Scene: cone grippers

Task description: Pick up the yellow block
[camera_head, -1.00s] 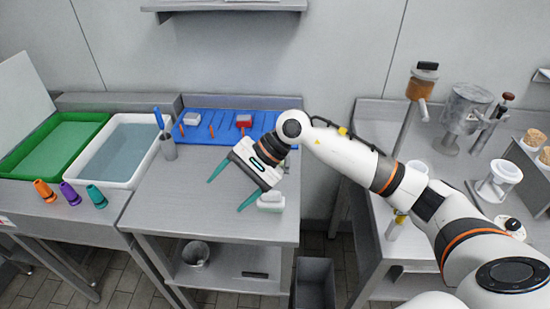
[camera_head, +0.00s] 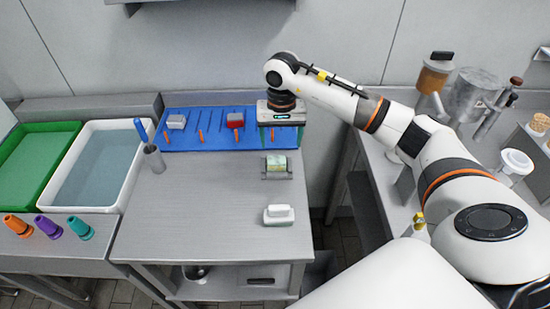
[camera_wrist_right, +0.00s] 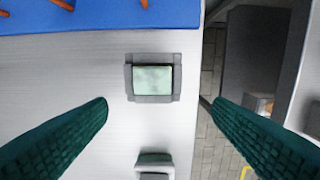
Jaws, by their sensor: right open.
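No clear yellow block shows in either view. My right gripper (camera_head: 281,135) is open and empty, pointing down over the right end of the blue mat. Its two teal fingers also show wide apart in the right wrist view (camera_wrist_right: 160,104). A pale green block (camera_head: 277,163) sits in a grey holder on the middle table, nearer the front than the gripper. In the right wrist view the pale green block (camera_wrist_right: 152,79) lies between and ahead of the fingers, apart from both. A small yellow piece (camera_head: 420,217) shows by the right counter; I cannot tell what it is. My left gripper is out of view.
A white-and-grey block (camera_head: 279,214) stands near the table's right edge. The blue mat (camera_head: 190,143) holds several orange-handled tools. A grey cup (camera_head: 154,160) with a blue-handled tool, a white tub (camera_head: 130,128) and several coloured cones are at left. The table's middle is clear.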

